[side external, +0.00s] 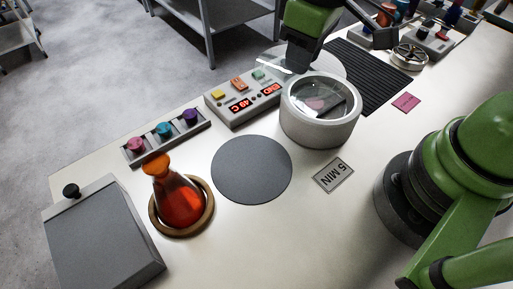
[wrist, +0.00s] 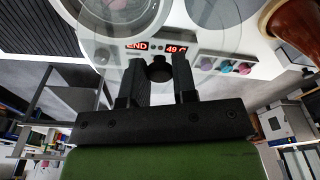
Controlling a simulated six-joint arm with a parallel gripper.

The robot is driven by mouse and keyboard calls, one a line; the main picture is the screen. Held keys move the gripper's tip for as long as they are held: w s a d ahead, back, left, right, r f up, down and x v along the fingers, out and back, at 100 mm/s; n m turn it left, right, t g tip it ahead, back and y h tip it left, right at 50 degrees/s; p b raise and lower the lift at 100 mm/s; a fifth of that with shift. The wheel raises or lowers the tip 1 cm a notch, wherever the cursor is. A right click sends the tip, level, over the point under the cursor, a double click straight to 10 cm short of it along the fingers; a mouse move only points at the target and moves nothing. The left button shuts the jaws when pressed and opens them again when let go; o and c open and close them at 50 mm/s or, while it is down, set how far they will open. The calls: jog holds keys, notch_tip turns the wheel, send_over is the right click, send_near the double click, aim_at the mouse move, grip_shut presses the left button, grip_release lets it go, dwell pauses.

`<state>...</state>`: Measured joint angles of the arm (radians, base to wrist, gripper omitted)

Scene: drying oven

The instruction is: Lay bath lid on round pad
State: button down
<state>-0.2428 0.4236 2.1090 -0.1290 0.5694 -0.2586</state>
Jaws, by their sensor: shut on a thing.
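The bath lid is a clear disc with a black knob. My gripper (wrist: 165,66) is shut on the knob (wrist: 160,70) in the wrist view. The lid (wrist: 185,22) is held raised and partly overlaps the bath (wrist: 154,21) there. In the side view the lid (side external: 272,61) shows faintly behind and above the white round bath (side external: 318,133); my wrist hides its knob and fingertips. Something dark and pinkish shows inside the bath. The round pad (side external: 252,170) is a flat dark grey disc, bare, left of and nearer than the bath.
A control box (side external: 242,103) with red displays stands beside the bath. A rack (side external: 167,138) with coloured caps, an orange flask (side external: 179,201) in a wooden ring and a grey box (side external: 103,240) stand left. A "5 MIN" plate (side external: 334,175) lies right of the pad.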

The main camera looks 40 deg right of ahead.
jog(key=s+a+f+n, duration=0.2)
jog(key=a+f+n, duration=0.15)
jog(key=a, duration=0.85)
send_over(250, 165)
jog(key=shift+m, duration=0.35)
jog(key=f, duration=0.6)
jog(key=shift+s+d, duration=0.1)
jog(key=shift+s, duration=0.15)
jog(key=shift+f, duration=2.3)
jog(key=shift+f, duration=0.15)
jog(key=c, duration=0.9)
grip_release()
